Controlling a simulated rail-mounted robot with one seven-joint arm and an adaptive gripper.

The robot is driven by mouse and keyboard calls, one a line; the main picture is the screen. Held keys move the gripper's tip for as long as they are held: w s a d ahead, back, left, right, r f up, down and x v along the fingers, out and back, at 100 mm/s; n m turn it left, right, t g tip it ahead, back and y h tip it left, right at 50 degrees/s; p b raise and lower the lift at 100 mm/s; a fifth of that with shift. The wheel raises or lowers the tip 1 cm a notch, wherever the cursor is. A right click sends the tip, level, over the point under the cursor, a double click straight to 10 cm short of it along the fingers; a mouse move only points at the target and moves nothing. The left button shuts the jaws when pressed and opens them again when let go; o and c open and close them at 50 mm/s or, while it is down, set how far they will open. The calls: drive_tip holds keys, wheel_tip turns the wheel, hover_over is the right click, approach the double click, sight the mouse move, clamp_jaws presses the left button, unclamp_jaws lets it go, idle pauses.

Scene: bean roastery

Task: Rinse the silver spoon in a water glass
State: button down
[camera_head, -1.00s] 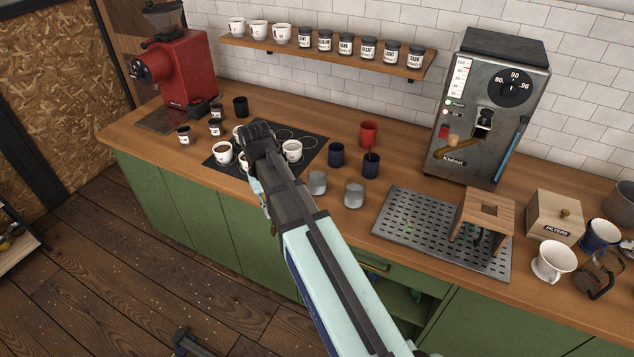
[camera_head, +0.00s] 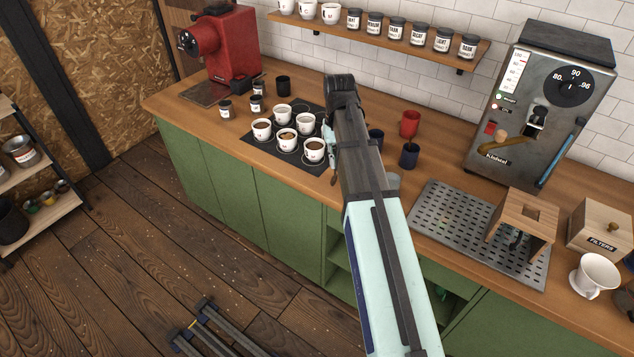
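My arm reaches over the counter, and my gripper (camera_head: 331,150) is at the right edge of the dark cup mat (camera_head: 257,157). Its fingers are mostly hidden behind my wrist, so I cannot see whether it is open or what it holds. I cannot make out the silver spoon. White cups of coffee, such as the front one (camera_head: 314,149), stand on the mat to the left of my gripper.
A dark blue cup (camera_head: 409,157) with something thin sticking up and a red cup (camera_head: 409,124) stand right of my arm. Another blue cup (camera_head: 376,140) is partly hidden. Further right are a metal drip tray (camera_head: 455,228) and a coffee machine (camera_head: 540,105). A shelf (camera_head: 395,42) hangs behind.

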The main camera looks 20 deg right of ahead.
drive_tip(key=w+d+r+n+t, duration=0.1)
drive_tip(key=w+d+r, duration=0.2)
drive_tip(key=d, duration=0.3)
drive_tip(key=w+d+r+t+b, duration=0.1)
drive_tip(key=w+d+r, duration=0.2)
drive_tip(key=w+d, duration=0.2)
drive_tip(key=shift+w+d+r+n, duration=0.15)
drive_tip(key=shift+w+d+n, duration=0.15)
drive_tip(key=shift+d+n, duration=0.15)
wheel_tip(320, 180, down, 12)
drive_tip(key=b, duration=0.5)
drive_tip(key=shift+f, duration=0.2)
drive_tip(key=shift+r, duration=0.15)
drive_tip(key=shift+r, duration=0.3)
drive_tip(key=shift+f, duration=0.25)
idle(0.4)
